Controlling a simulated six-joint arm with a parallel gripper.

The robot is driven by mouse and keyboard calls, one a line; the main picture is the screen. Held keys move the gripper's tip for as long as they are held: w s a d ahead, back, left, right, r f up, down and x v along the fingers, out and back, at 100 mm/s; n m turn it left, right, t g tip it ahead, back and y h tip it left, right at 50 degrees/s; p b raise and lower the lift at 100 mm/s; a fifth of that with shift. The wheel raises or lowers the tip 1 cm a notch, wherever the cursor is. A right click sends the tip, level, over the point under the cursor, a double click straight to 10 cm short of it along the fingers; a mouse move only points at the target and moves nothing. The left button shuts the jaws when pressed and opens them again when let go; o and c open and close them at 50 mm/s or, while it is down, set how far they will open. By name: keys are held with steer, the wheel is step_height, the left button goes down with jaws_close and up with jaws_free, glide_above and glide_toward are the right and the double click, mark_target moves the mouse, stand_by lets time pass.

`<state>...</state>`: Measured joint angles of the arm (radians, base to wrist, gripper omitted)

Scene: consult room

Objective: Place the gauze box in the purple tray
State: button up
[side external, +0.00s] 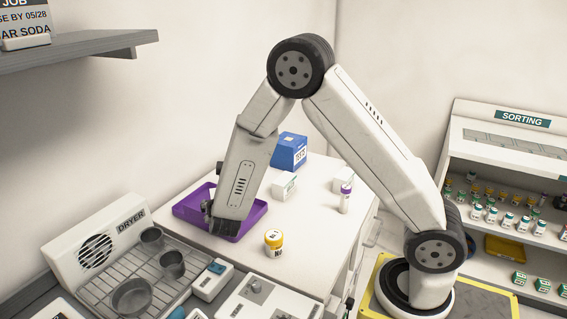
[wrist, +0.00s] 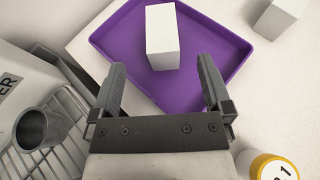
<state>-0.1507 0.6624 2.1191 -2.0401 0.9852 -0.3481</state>
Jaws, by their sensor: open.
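The purple tray (side external: 252,219) lies on the white table, partly hidden by my arm in the side view. In the wrist view the tray (wrist: 235,62) fills the upper middle. A plain white box (wrist: 162,38) stands inside it, apart from the walls; no label shows, so I cannot tell whether it is the gauze box. My arm hides this box in the side view. My gripper (side external: 209,216) is low over the tray's near side. In the wrist view the gripper (wrist: 160,66) is open, its fingers apart with the white box just beyond the gap.
A yellow-capped bottle (side external: 273,243) stands in front of the tray. The dryer rack (side external: 125,275) with metal cups lies at left.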

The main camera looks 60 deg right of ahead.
steer(key=shift+v, duration=0.9)
steer(key=shift+s+d, duration=0.1)
steer(key=s+m+g+y, duration=0.1)
steer(key=s+m+g, duration=0.2)
steer(key=s+m, duration=0.2)
steer(key=s+m+g+y, duration=0.2)
steer(key=s+m, duration=0.3)
steer(key=s+f+m+g+y, duration=0.1)
steer(key=s+m+g, duration=0.2)
steer(key=s+m, duration=0.2)
steer(key=shift+s+m+g, duration=0.3)
steer(key=shift+m, duration=0.3)
steer(key=s+a+r+m+t+y, duration=0.1)
steer(key=a+m+y, duration=0.4)
steer(key=m, duration=0.5)
steer(key=shift+s+r+m+t, duration=0.4)
steer(key=shift+s+r, duration=0.3)
steer(key=shift+s, duration=0.05)
